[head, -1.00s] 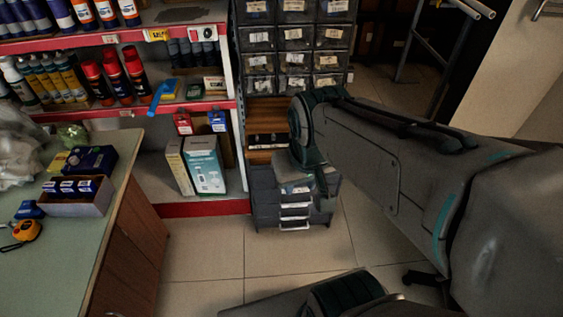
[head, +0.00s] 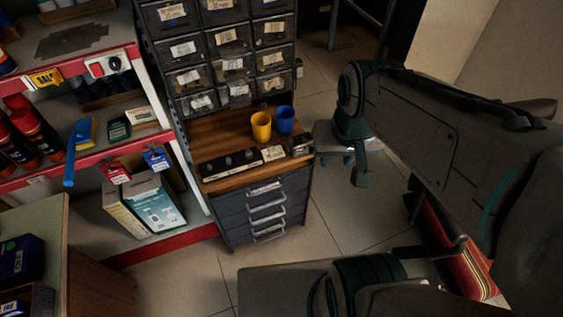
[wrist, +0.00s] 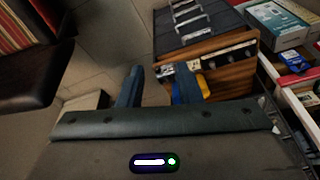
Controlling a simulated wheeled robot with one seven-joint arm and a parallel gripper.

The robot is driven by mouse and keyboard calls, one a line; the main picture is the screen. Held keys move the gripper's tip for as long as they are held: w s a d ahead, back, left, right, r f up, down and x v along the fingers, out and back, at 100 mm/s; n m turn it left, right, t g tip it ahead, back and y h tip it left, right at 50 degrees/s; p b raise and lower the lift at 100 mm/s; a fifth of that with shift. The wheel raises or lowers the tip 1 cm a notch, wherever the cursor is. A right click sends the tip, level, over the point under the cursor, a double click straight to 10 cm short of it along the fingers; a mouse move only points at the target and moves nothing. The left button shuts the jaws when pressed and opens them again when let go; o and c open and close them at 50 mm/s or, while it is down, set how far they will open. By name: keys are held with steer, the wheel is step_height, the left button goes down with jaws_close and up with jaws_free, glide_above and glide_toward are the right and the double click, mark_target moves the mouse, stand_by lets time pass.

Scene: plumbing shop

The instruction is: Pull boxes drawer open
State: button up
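A dark grey drawer cabinet (head: 264,200) stands on the floor in the head view, with several stacked drawers and metal bar handles; the drawers look shut. Its handles also show upside down at the top of the wrist view (wrist: 190,20). Above its wooden top is a rack of small labelled boxes (head: 225,55). My gripper (wrist: 160,88) has its two fingers apart with nothing held between them. In the head view it hangs to the right of the cabinet, apart from the handles and partly hidden by my arm.
A yellow cup (head: 261,126) and a blue cup (head: 285,120) stand on the wooden top. A red-edged shelf (head: 150,140) with boxes is at the left, and a counter (head: 35,225) at the lower left. Tiled floor (head: 315,225) before the cabinet is clear. A striped red object is at the right.

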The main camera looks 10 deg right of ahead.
steer(key=w+a+f+n+t+y+b, duration=0.15)
steer(key=w+f+n+y+b, duration=0.6)
steer(key=f, duration=1.45)
steer(key=w+f+n+t+y+b, duration=0.2)
steer(key=f+n+b, duration=1.05)
steer(key=f, duration=0.95)
steer(key=w+f+n+t+y+b, duration=0.2)
steer(key=w+f+n+y+b, duration=0.25)
steer(key=f+n+b, duration=1.15)
steer(key=w+a+f+m, duration=0.2)
steer(key=a, duration=0.2)
steer(key=w+a+f+m+p, duration=0.1)
steer(key=w+a+f+m, duration=0.1)
steer(key=a+f, duration=0.1)
steer(key=w+a+f+m, duration=0.2)
steer(key=a+f+m, duration=0.1)
steer(key=a, duration=0.2)
steer(key=shift+g, duration=0.25)
steer(key=shift+c, duration=0.3)
steer(key=shift+s+p, duration=0.1)
steer(key=shift+p, duration=0.2)
jaws_close()
